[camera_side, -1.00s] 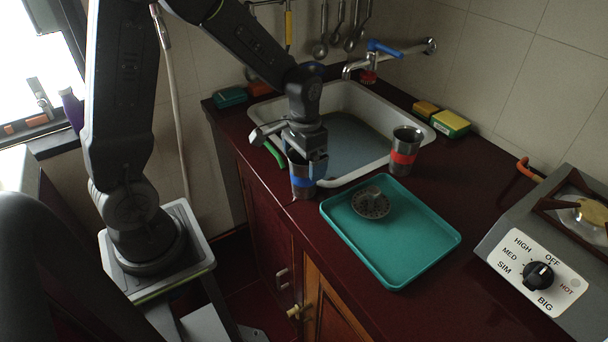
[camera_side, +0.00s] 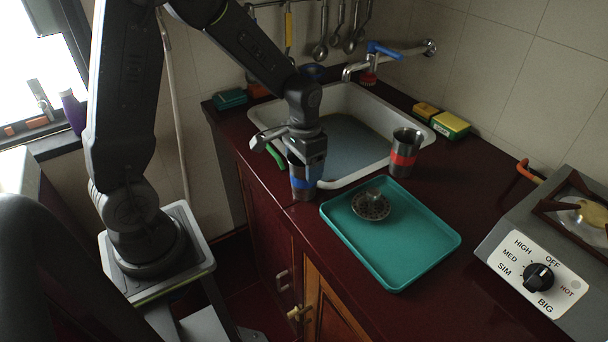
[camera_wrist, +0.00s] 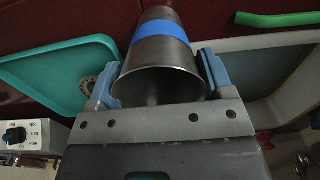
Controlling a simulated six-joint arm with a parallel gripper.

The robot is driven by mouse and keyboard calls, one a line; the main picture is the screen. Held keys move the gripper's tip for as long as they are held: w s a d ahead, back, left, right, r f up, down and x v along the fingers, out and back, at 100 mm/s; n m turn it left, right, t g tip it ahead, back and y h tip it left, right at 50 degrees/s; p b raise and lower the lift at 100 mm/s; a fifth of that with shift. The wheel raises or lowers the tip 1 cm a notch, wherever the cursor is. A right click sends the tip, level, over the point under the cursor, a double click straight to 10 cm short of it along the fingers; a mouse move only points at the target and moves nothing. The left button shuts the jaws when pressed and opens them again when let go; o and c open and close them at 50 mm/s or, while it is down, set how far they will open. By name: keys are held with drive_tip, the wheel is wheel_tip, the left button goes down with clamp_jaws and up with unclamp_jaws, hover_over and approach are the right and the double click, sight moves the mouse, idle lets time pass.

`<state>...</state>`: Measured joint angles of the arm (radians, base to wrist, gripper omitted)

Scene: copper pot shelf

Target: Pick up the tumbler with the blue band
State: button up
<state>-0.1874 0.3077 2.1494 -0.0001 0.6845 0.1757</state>
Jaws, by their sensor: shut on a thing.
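The metal tumbler with the blue band (camera_side: 304,183) stands upright at the counter's front edge, beside the sink. My gripper (camera_side: 307,158) is above it and shut on its upper part. In the wrist view the tumbler (camera_wrist: 160,52) lies between the two blue-grey fingers of my gripper (camera_wrist: 158,78), its open rim towards the camera and its blue band beyond the fingers. I cannot tell whether its base touches the counter. A second metal tumbler with a red band (camera_side: 404,154) stands apart to the right, by the sink corner.
A teal tray (camera_side: 415,245) with a round strainer (camera_side: 371,205) lies just right of the held tumbler. The sink (camera_side: 350,140) with a tap (camera_side: 385,55) is behind. A stove (camera_side: 555,235) stands at the right. Sponges (camera_side: 450,124) lie behind the sink's right corner.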

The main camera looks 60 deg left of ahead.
drive_tip(key=shift+r, duration=0.1)
drive_tip(key=s+a+r, duration=0.6)
drive_tip(key=a+r, duration=0.4)
drive_tip(key=r, duration=0.1)
drive_tip(key=w+a+f, duration=0.4)
drive_tip(key=w+a, duration=0.1)
drive_tip(key=w, duration=0.3)
drive_tip(key=w+a+f, duration=0.4)
drive_tip(key=w+a, duration=0.2)
drive_tip(key=w, duration=0.2)
drive_tip(key=shift+w+a+f, duration=0.55)
drive_tip(key=shift+w+f, duration=0.25)
drive_tip(key=shift+f, duration=2.2)
drive_tip(key=shift+w+a+f, duration=0.55)
drive_tip(key=shift+w+f, duration=0.3)
drive_tip(key=shift+f, duration=2.1)
drive_tip(key=shift+w+a+f, duration=0.55)
drive_tip(key=shift+w+f, duration=0.25)
drive_tip(key=shift+f, duration=2.2)
